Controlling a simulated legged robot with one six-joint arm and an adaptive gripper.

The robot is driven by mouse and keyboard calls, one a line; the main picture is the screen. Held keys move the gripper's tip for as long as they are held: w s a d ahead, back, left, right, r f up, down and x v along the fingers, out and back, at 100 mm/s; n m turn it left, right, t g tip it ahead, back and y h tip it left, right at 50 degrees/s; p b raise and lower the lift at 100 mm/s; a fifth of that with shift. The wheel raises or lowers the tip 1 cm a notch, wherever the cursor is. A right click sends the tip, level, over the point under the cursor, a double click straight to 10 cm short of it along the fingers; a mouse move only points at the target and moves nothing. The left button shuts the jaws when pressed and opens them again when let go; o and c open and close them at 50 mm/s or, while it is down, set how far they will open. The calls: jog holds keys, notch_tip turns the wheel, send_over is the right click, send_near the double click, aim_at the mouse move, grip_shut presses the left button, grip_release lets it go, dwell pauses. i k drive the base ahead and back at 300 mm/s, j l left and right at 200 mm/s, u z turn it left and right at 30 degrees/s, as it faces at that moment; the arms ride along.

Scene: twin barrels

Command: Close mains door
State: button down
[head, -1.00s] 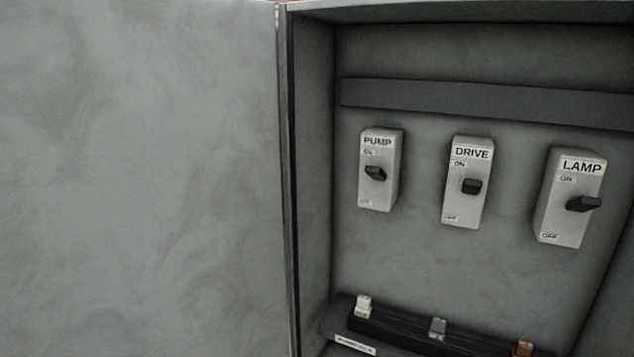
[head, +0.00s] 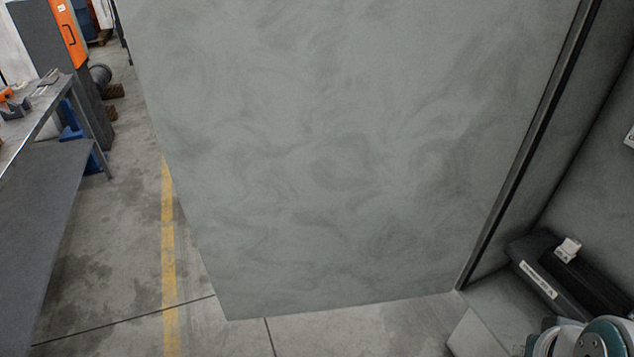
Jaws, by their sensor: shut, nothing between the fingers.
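The mains door (head: 340,150) is a large plain grey panel that fills the middle of the head view. It stands open, swung out to the left of the cabinet (head: 595,150). Its right edge meets the cabinet's dark left frame, and its free edge is on the left. Its lower edge hangs above the concrete floor. The cabinet shows only in part at the right. Part of my arm shows at the bottom right corner, in front of the cabinet's lower part. My gripper is not in view.
Inside the cabinet is a black terminal strip (head: 570,275) with a white block (head: 567,249). A metal workbench (head: 35,125) stands at the left. Bare floor (head: 120,240) with a yellow line (head: 168,260) lies between the bench and the door.

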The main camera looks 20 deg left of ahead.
aim_at(318, 155)
jog(key=u, duration=3.15)
jog(key=i+j+z, duration=0.15)
jog(key=i, duration=0.4)
jog(key=i+j+z, duration=0.15)
jog(key=i, duration=0.35)
jog(key=i+l+z, duration=0.2)
jog(key=i+z, duration=0.7)
jog(key=i+j+z, duration=0.2)
jog(key=i+z, duration=0.95)
jog(key=i+j+z, duration=0.15)
jog(key=z, duration=3.3)
jog(key=k+l, duration=0.05)
